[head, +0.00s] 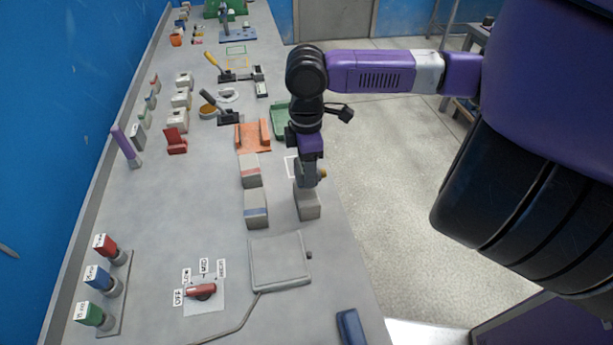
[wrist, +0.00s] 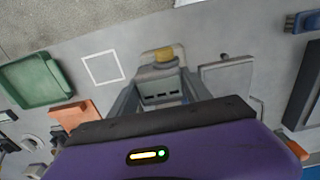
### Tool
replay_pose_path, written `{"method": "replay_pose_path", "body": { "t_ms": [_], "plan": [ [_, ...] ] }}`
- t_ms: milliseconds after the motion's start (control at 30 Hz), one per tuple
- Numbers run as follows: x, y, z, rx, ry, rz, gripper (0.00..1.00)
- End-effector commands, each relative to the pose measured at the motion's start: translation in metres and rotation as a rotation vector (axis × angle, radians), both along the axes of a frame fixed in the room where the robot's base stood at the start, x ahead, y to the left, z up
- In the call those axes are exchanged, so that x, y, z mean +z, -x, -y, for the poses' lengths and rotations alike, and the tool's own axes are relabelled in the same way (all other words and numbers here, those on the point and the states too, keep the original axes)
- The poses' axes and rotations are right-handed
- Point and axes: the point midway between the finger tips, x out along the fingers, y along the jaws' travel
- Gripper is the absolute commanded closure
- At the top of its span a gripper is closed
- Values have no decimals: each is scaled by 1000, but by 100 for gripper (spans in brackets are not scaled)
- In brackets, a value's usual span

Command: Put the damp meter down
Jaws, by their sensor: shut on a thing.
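My gripper (head: 308,178) reaches down over the right side of the bench. It is shut on the damp meter, a grey body (head: 309,172) with a yellow part that shows at its right. In the wrist view the meter (wrist: 160,88) sits between the two fingers, with dark slots on its face and the yellow part at its far end. A white square outline (wrist: 103,67) on the bench is empty and lies left of the meter in that view. In the head view the outline (head: 289,168) is partly hidden behind my gripper.
A plain grey block (head: 307,205) stands just below my gripper in the picture. Red-striped (head: 250,171) and blue-striped (head: 256,209) blocks are to its left. A green tray (head: 281,120) and an orange holder (head: 253,136) lie beyond. A flat grey plate (head: 279,262) is nearer.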

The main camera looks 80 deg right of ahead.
Motion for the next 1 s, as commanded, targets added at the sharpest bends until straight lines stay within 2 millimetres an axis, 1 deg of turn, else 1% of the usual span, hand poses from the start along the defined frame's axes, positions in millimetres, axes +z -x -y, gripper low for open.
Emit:
{"method": "replay_pose_path", "body": {
  "t_ms": [200,300,567,700,733,800,833,1000],
  "plan": [
    [-30,1,0,-1,-2,-2,100],
    [-37,0,0,1,0,0,100],
    [-39,0,0,1,0,0,100],
    [-43,0,0,1,0,0,100],
    [-42,0,0,1,-1,-1,38],
    [-42,0,0,1,-1,-1,24],
    [-42,0,0,1,-1,-1,22],
    [-42,0,0,1,-1,-1,22]
  ]
}}
